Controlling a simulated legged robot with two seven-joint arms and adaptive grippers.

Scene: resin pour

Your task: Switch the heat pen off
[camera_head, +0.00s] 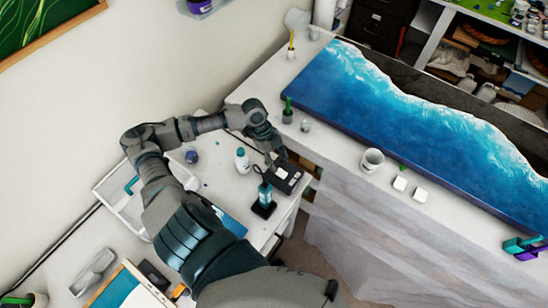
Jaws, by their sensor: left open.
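A teal pen-like tool, which looks like the heat pen (264,192), stands upright in a small black stand near the right edge of the white side table. Just behind it lies a black box (288,186) with pale patches on its top, which may be its control unit. Its switch is too small to make out. My left gripper (274,160) is open and points down close to the box's back left edge. I cannot tell whether it touches the box. My right gripper is out of view.
A white bottle (242,161) stands left of the gripper. A white tray (112,188) lies partly behind my left arm. A large blue wave panel (400,135) rests on the bench at right, with a white cup (372,160) in front. A gap separates table and bench.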

